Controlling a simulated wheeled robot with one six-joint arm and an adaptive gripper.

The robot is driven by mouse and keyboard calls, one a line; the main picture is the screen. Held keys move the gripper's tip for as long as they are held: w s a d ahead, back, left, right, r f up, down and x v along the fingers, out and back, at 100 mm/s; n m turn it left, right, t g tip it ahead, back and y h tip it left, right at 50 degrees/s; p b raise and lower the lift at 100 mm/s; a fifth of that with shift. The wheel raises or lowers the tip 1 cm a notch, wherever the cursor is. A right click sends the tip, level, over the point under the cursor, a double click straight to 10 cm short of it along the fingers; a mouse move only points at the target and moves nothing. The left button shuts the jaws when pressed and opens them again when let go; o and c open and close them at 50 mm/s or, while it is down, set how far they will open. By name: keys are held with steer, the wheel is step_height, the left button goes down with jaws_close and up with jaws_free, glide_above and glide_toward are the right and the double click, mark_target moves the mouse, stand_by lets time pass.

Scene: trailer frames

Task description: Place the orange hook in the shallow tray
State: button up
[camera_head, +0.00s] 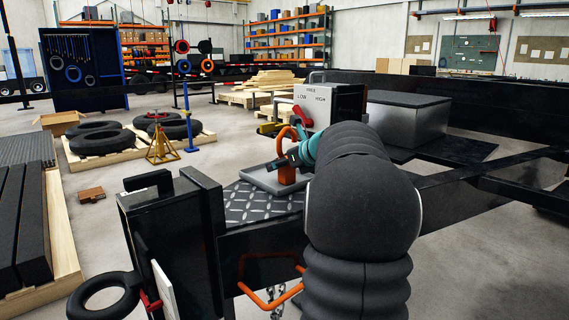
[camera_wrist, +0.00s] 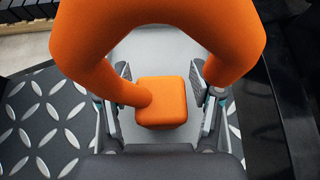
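The orange hook (camera_head: 287,174) stands upright at the shallow grey tray (camera_head: 262,181), its block low and its curved bar rising above. In the wrist view the hook (camera_wrist: 163,101) fills the middle, with its thick bar curving toward the camera. The pale tray floor (camera_wrist: 160,48) shows behind it. My gripper (camera_head: 283,162) is at the hook. In the wrist view its two fingers stand either side of the block, with a visible gap on each side, so it looks open around the hook. The underside of the block is hidden.
The tray lies on a diamond-plate surface (camera_head: 246,205). A grey box with a red lever (camera_head: 303,117) stands behind the tray. A black upright case (camera_head: 165,225) is at front left, and black rails (camera_head: 470,178) run to the right.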

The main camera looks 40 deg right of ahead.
steer(key=shift+r, duration=0.15)
steer(key=shift+s+r, duration=0.15)
steer(key=v, duration=1.1)
steer(key=shift+s+p, duration=0.35)
steer(key=shift+p, duration=0.05)
